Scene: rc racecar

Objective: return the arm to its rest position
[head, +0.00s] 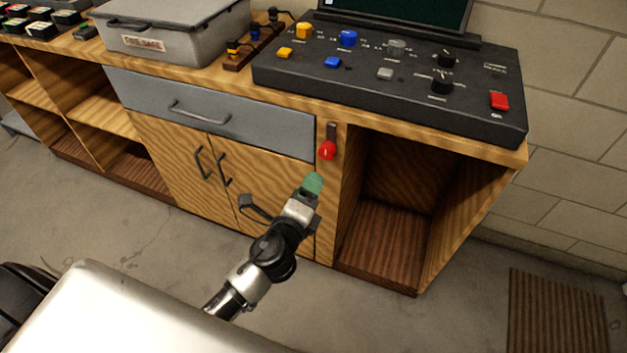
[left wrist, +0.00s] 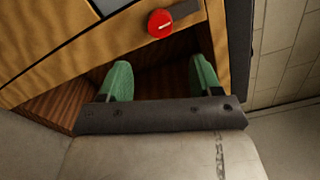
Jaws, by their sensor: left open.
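My left arm reaches up from the bottom of the head view toward the wooden workbench. My left gripper (head: 313,184) has green fingers and is in front of the bench, a little below a red knob (head: 327,151). In the left wrist view the two green fingers of the gripper (left wrist: 160,78) stand wide apart with nothing between them. The red knob (left wrist: 161,23) shows beyond the fingers, apart from them. My right gripper is not in view.
The wooden bench (head: 350,113) has a grey drawer (head: 250,122), closed cupboard doors (head: 168,150) and an open compartment (head: 385,225). A control panel (head: 400,105) with coloured buttons and a grey fire safe box (head: 185,50) stand on top. Bare floor lies in front.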

